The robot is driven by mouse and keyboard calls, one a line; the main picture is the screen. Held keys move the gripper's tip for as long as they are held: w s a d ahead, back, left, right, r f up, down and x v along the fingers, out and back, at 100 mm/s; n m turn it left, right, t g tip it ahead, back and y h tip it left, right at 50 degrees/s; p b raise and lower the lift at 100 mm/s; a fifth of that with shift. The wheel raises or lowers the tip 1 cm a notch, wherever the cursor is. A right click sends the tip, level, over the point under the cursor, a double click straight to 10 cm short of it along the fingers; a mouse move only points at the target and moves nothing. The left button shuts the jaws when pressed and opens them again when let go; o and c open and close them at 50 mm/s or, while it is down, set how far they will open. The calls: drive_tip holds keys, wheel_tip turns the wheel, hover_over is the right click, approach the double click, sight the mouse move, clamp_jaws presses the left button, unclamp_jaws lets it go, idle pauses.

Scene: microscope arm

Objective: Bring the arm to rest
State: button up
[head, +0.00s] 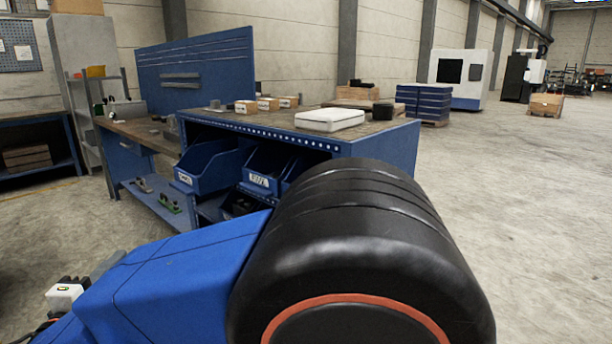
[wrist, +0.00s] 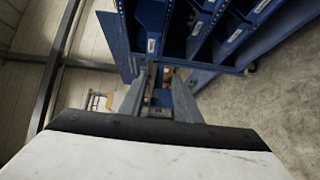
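My arm fills the lower middle of the head view, with a blue link and a large black rounded joint in front of the workbench. My gripper is hidden in the head view. In the wrist view my gripper (wrist: 163,82) shows two grey fingers standing apart, with background visible through the gap. It appears open and nothing shows clearly between the fingers. The wrist view looks toward a blue bin rack (wrist: 150,45), and the floor and wall appear tilted.
A blue workbench (head: 385,138) stands just beyond my arm, holding a white case (head: 329,120), small boxes (head: 268,104) and labelled blue bins (head: 212,166). The concrete floor (head: 525,200) at right is clear.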

drive_tip(key=w+d+r+m+g+h, duration=0.15)
drive_tip(key=w+d, duration=0.25)
drive_tip(key=d, duration=0.4)
drive_tip(key=w+d+m+g+h, duration=0.15)
drive_tip(key=w+d, duration=0.25)
drive_tip(key=d, duration=0.4)
drive_tip(key=w+d+m+g+h, duration=0.1)
drive_tip(key=w+d+m+h, duration=0.2)
drive_tip(key=d, duration=0.5)
drive_tip(key=w+d+f+m+g+h, duration=0.15)
drive_tip(key=d+g, duration=0.35)
drive_tip(key=d, duration=1.6)
drive_tip(key=s+d+f+m+g+y, duration=0.1)
drive_tip(key=s+d+m+g, duration=0.15)
drive_tip(key=s+d, duration=0.45)
drive_tip(key=s+d+f+m+g+y, duration=0.1)
drive_tip(key=s+d+f+m+g, duration=0.15)
drive_tip(key=d, duration=0.75)
drive_tip(key=s+d+f+m+y, duration=0.2)
drive_tip(key=s+d+m, duration=0.1)
drive_tip(key=s, duration=0.4)
drive_tip(key=s+d+f+m+t+y, duration=0.1)
drive_tip(key=s+d+f+m+y, duration=0.1)
drive_tip(key=s, duration=0.6)
drive_tip(key=shift+d+f+m, duration=0.2)
drive_tip(key=shift+d+m, duration=0.35)
drive_tip(key=shift+d, duration=0.3)
